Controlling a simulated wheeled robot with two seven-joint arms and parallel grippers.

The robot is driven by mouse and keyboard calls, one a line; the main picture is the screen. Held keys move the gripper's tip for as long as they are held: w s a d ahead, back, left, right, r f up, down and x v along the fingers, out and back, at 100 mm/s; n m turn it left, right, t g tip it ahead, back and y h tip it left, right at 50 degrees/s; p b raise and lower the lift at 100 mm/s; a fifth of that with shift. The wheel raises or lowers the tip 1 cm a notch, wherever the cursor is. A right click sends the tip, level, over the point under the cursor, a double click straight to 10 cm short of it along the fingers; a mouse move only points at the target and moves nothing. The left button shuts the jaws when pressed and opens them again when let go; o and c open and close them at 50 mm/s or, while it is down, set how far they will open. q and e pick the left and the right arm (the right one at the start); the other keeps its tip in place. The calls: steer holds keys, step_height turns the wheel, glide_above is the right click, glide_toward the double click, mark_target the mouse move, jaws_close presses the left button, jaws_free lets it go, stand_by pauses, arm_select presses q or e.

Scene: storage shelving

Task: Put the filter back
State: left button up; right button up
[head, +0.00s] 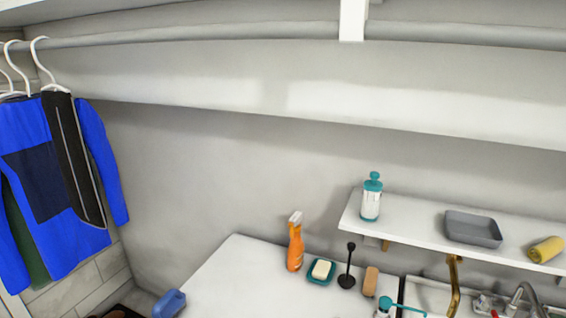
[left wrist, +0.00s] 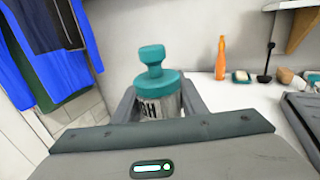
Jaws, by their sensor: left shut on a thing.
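The filter (left wrist: 154,82), with a teal knob, a wide teal collar and a grey body with dark marks, stands upright between the fingers of my left gripper (left wrist: 160,98) in the left wrist view. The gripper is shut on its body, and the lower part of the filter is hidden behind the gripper. Neither gripper shows in the head view. My right gripper shows in no view.
A white counter (head: 225,285) holds an orange spray bottle (head: 295,245), a soap dish (head: 320,272) and a black plunger-like tool (head: 347,270). A shelf (head: 412,218) carries a teal-topped bottle (head: 371,198) and a grey tray (head: 472,229). Blue clothes (head: 105,165) hang left.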

arm_select(q)
steer(key=shift+m+h, duration=0.3)
steer(key=shift+h, duration=0.2)
steer(key=s+d+r, duration=0.2)
steer(key=s+d, duration=0.1)
steer(key=shift+s+d+r, duration=0.2)
steer(key=shift+s+d, duration=0.1)
